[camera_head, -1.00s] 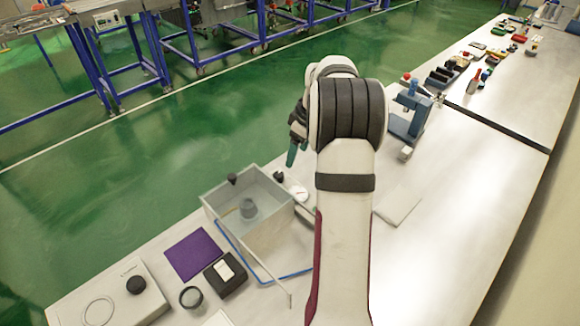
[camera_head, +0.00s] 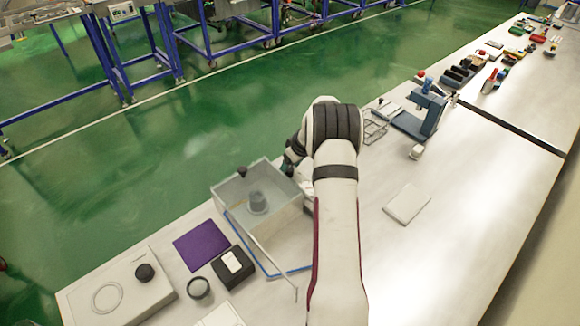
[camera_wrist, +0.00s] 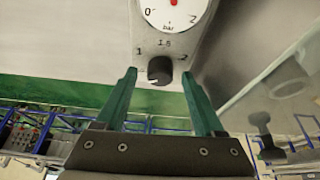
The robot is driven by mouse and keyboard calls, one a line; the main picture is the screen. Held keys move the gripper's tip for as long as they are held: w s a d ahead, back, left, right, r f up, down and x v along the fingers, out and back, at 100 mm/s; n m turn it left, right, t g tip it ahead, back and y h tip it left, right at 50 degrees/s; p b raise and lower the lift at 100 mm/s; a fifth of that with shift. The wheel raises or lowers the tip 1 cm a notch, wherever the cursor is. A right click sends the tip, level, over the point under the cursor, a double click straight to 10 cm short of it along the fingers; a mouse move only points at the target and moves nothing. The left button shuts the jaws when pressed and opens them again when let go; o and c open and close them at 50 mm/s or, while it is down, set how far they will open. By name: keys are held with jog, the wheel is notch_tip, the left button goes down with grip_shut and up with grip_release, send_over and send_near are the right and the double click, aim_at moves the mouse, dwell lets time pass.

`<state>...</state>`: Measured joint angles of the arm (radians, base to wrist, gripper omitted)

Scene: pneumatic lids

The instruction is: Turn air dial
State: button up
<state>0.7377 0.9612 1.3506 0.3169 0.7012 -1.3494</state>
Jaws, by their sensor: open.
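The air dial (camera_wrist: 159,70) is a dark round knob with a light pointer mark, on a pale panel in the wrist view. A white gauge (camera_wrist: 172,12) with a red needle hub and a "bar" label sits above the dial. My gripper (camera_wrist: 158,74) is open, its two green fingers on either side of the dial with gaps to it. In the head view my gripper (camera_head: 288,166) is partly hidden behind my arm, beside the clear box (camera_head: 240,222), and the dial is hidden.
A purple mat (camera_head: 201,244), a black case (camera_head: 228,272) and a pale device with a black knob (camera_head: 145,272) lie left. A blue stand (camera_head: 428,115) is at right.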

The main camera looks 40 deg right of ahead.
jog(key=shift+c, duration=0.3)
grip_shut()
dwell(0.3)
jog(key=m+h, duration=0.1)
jog(key=m, duration=0.2)
jog(key=m+h, duration=0.1)
jog(key=m, duration=0.1)
jog(key=shift+a+m, duration=0.15)
jog(key=shift+m, duration=0.25)
jog(key=m+h, duration=0.1)
jog(key=m, duration=0.1)
jog(key=m+g, duration=0.1)
jog(key=m, duration=0.1)
jog(key=shift+w+a+m+g+h, duration=0.1)
jog(key=shift+m+g+h, duration=0.2)
jog(key=shift+m+h, duration=0.1)
jog(key=shift+m, duration=0.3)
